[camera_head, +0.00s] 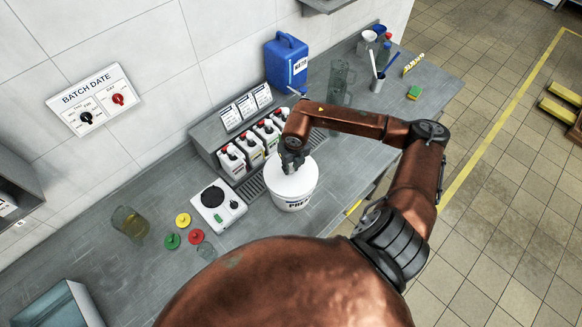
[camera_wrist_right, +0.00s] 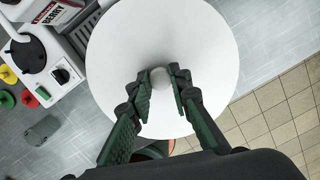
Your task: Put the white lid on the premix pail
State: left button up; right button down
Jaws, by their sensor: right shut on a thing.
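The white premix pail (camera_head: 291,197) stands on the grey bench, with part of its printed label showing. The round white lid (camera_head: 292,183) is at the pail's mouth in the head view; I cannot tell whether it is fully seated or just above the rim. In the right wrist view the lid (camera_wrist_right: 120,50) fills the middle and hides the pail. My right gripper (camera_head: 293,165) is above the lid, its fingers (camera_wrist_right: 160,90) shut on the lid's round knob (camera_wrist_right: 160,77). My left gripper is not in view.
A white hotplate or scale (camera_head: 218,207) stands left of the pail, with yellow, green and red caps (camera_head: 183,220) near it. A rack of several white bottles (camera_head: 250,146) is behind. A blue jug (camera_head: 286,62) and a clear pitcher (camera_head: 340,78) stand farther back.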

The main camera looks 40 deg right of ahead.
jog(key=c, duration=1.7)
grip_release()
jog(key=shift+o, duration=0.2)
jog(key=o, duration=0.4)
jog(key=shift+c, duration=0.2)
jog(key=shift+r+p, duration=1.45)
jog(key=shift+r, duration=2.1)
